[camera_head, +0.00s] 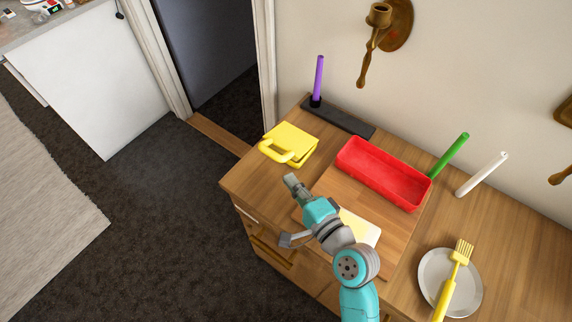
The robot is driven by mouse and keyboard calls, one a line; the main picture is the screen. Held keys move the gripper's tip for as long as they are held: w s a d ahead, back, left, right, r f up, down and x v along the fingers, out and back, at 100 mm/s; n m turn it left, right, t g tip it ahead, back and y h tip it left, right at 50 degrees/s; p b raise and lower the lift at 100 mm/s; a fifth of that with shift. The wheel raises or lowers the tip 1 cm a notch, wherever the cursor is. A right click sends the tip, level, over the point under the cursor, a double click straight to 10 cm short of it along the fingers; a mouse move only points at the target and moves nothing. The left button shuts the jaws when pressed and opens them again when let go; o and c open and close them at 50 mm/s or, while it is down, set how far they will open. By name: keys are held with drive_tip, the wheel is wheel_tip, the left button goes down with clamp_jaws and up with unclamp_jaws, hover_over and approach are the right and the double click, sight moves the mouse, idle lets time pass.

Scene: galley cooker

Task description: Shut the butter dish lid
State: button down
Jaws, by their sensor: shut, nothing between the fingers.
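A yellow box-like item with a looped handle (290,144) stands at the left end of the wooden counter and looks like the butter dish. Its handle faces the front left. At this size I cannot tell whether its lid is open or how far. My gripper (290,179) is shut and empty, just in front of the yellow item and below its handle in the picture. It appears apart from it, though the height between them is hard to judge.
A red tray (384,174) stands right of the yellow item. A purple stick in a dark holder (338,119) is behind it. A pale slab (359,228) lies partly behind my arm.

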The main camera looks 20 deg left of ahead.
drive_tip(key=w+a+r+n+g, duration=0.4)
drive_tip(key=r+n+g, duration=0.2)
drive_tip(key=n, duration=0.6)
drive_tip(key=w+d+r+n+g+h, duration=0.2)
drive_tip(key=d+r+n+g+h, duration=0.15)
drive_tip(key=r+n, duration=0.55)
drive_tip(key=n, duration=0.2)
hover_over(266, 149)
drive_tip(key=d, duration=0.3)
drive_tip(key=shift+t+h, duration=0.35)
drive_tip(key=f, duration=0.8)
drive_tip(key=shift+s+f, duration=0.2)
drive_tip(key=shift+s, duration=0.05)
wheel_tip(266, 149, down, 3)
drive_tip(key=shift+a+f, duration=0.1)
drive_tip(key=shift+f, duration=0.5)
